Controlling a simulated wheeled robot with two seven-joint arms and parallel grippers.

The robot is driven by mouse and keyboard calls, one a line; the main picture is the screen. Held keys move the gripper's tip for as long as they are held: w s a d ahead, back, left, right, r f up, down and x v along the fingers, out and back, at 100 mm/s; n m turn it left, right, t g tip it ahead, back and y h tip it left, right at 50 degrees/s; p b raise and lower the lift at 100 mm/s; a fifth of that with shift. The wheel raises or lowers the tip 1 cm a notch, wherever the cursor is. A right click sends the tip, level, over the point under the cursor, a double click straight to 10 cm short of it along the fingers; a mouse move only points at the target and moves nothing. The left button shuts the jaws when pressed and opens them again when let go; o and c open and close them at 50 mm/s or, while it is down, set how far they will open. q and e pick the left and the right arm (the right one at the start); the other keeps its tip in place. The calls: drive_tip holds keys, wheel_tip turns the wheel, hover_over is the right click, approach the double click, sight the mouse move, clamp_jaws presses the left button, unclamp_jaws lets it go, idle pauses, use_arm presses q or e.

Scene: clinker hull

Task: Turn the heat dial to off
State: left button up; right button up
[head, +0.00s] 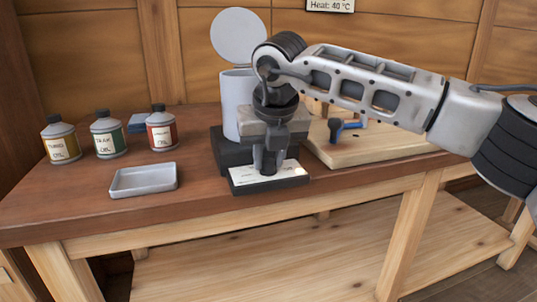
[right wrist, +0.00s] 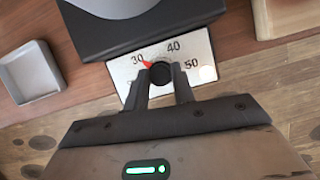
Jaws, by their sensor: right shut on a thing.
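The heat dial is a small black round knob (right wrist: 160,74) on a white scale plate (right wrist: 197,48), seen in the right wrist view. The plate reads 30, 40 and 50, and the knob's red pointer sits close to 30. My right gripper (right wrist: 163,82) is shut on the knob, one finger on each side. In the head view the right gripper (head: 268,168) points down over the plate (head: 293,173) and hides most of the knob. The plate is at the front of a dark base (head: 230,155) carrying a grey pot (head: 230,105). My left gripper is not in view.
The pot's round lid (head: 238,36) stands open. Left are a shallow grey tray (head: 143,180) and three bottles, one a green-labelled bottle (head: 108,138). Right is a wooden board (head: 385,148) with a blue-handled tool (head: 342,127). A wall sign (head: 330,5) reads Heat: 40 °C.

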drive_tip(key=shift+r+n+y, duration=0.1)
drive_tip(key=shift+n+y, duration=0.2)
drive_tip(key=shift+n, duration=0.6)
drive_tip(key=shift+d+n+g+y+p, duration=0.1)
drive_tip(key=shift+n+g+y+p, duration=0.2)
drive_tip(key=shift+n+p, duration=0.5)
drive_tip(key=n+p, duration=0.1)
drive_tip(key=n, duration=0.1)
drive_tip(key=n+g+y+p, duration=0.1)
drive_tip(key=n+p, duration=0.1)
drive_tip(key=n, duration=0.1)
drive_tip(key=shift+w+d+r+n+y, duration=0.1)
drive_tip(key=shift+w+n+y, duration=0.05)
drive_tip(key=shift+n+y, duration=0.15)
drive_tip(key=shift+n+g+p, duration=0.4)
drive_tip(key=shift+n+p, duration=0.2)
drive_tip(key=shift+p, duration=0.05)
drive_tip(key=o, duration=1)
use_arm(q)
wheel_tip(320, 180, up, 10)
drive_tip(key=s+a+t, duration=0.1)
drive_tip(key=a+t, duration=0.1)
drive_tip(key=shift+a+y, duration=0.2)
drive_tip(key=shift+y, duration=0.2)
